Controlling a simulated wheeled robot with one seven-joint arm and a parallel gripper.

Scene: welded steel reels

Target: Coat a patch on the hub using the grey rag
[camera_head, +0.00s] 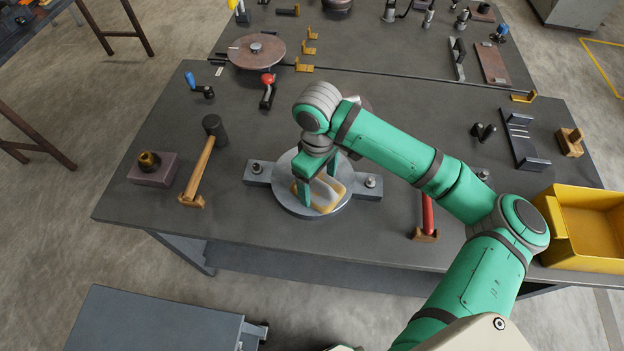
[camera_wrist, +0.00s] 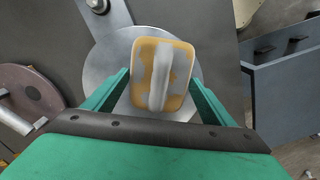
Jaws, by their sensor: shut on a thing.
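The hub (camera_head: 288,206) is a round grey steel disc with two flat bolted lugs, lying near the front middle of the bench. Its disc also shows in the wrist view (camera_wrist: 112,55). My gripper (camera_head: 320,192) points down over it, shut on the rag (camera_head: 327,193). In the wrist view the rag (camera_wrist: 146,63) is a rounded pad between my two fingers, orange-tan at the rim, with grey patches and a raised grey ridge. It covers much of the hub's middle. I cannot tell whether it touches the hub. No separate coated patch is visible.
A mallet (camera_head: 200,165) and a block with a brass knob (camera_head: 153,170) lie left. A red-handled tool (camera_head: 427,215) and a yellow bin (camera_head: 590,225) are right. A brown disc (camera_head: 255,52) stands behind. Bare bench lies in front of the hub.

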